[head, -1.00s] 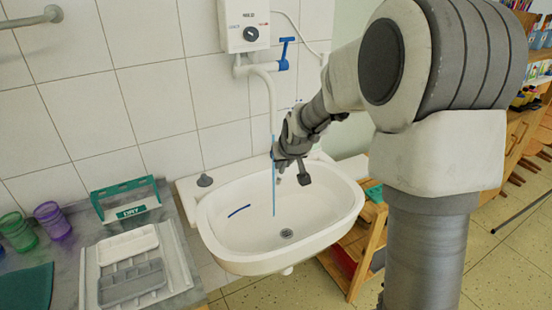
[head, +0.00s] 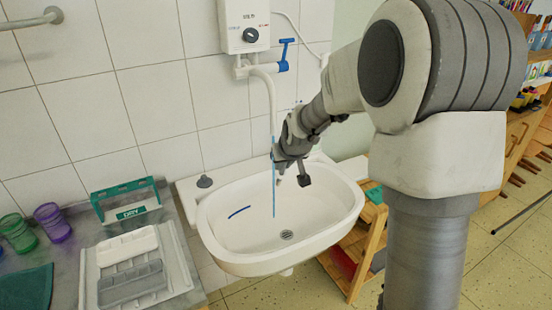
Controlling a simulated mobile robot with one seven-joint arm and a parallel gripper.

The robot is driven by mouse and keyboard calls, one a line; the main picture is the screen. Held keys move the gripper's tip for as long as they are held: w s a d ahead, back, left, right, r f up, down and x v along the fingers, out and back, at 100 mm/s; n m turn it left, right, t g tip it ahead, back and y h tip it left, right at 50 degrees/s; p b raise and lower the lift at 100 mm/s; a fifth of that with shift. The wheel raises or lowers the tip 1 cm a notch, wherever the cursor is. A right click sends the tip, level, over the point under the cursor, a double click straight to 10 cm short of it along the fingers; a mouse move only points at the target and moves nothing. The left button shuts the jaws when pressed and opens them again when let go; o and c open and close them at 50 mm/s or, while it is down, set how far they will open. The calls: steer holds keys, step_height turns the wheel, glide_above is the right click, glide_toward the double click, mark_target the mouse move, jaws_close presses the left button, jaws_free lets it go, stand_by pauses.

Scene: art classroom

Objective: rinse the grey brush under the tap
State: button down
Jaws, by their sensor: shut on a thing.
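The tap (head: 271,92) has a white spout hanging down from under the wall heater, with a blue lever (head: 284,52). A thin blue stream of water (head: 273,190) runs from the spout into the white sink (head: 225,250). My gripper (head: 290,172) is over the back of the sink, just right of the stream, shut on a thin thing that I take for the grey brush. The brush is too small and too hidden by the gripper to make out, and I cannot tell whether its bristles are in the water.
A thin dark blue strip (head: 239,212) lies in the basin left of the stream. On the left counter stand a green holder (head: 124,214) marked DRY, a grey and white tray (head: 90,275), and green (head: 18,235) and purple (head: 53,224) cups. A wooden shelf (head: 360,255) stands right of the sink.

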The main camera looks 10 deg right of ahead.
steer(key=s+r+p, duration=0.2)
steer(key=s+r, duration=0.2)
steer(key=s, duration=0.2)
steer(key=shift+d, duration=0.15)
stand_by(0.6)
